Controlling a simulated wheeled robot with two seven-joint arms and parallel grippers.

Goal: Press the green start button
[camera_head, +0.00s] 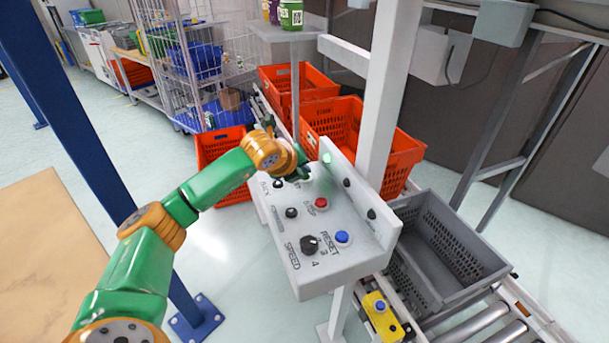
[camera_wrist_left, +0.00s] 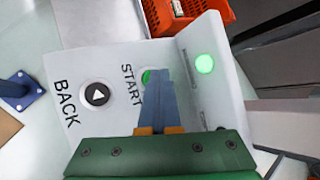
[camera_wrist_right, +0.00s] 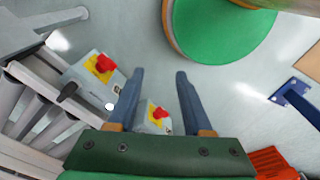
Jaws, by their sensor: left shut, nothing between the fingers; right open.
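The green start button (camera_wrist_left: 147,76) is on the white control panel (camera_wrist_left: 85,65), beside the word START. My left gripper (camera_wrist_left: 160,73) is shut and empty, with its fingertips over the button and hiding most of it. I cannot tell whether they press it. In the head view my left gripper (camera_head: 304,170) is at the far end of the panel (camera_head: 328,272) and the button is hidden. A green lamp (camera_wrist_left: 204,63) on the panel's raised back plate is lit; it also shows in the head view (camera_head: 327,158). My right gripper (camera_wrist_right: 160,74) is open and empty.
The panel also has a red stop button (camera_head: 321,203), a blue reset button (camera_head: 342,237) and a black speed knob (camera_head: 309,244). A white post (camera_head: 388,95) rises behind it. Orange totes (camera_head: 408,150) and a grey tote (camera_head: 425,200) stand beyond.

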